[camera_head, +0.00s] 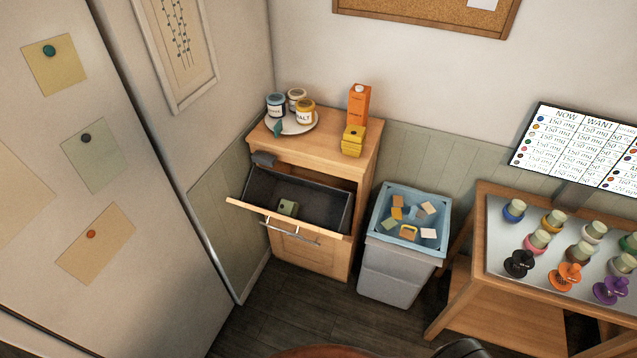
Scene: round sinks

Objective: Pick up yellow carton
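A tall orange carton (359,106) with a pale cap stands upright on the right rear of the wooden cabinet top (320,150). It is the only tall carton in view, and it looks more orange than yellow. A small yellow block-like thing (352,141) sits just in front of it, near the cabinet's right edge; I cannot tell what it is. Neither of my grippers shows in the head view.
A round tray (293,127) with several labelled jars stands left of the carton. The cabinet's tilt-out drawer (280,219) hangs open below. A grey bin (391,272) stands beside it, and a table (492,270) with coloured-capped items stands at right.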

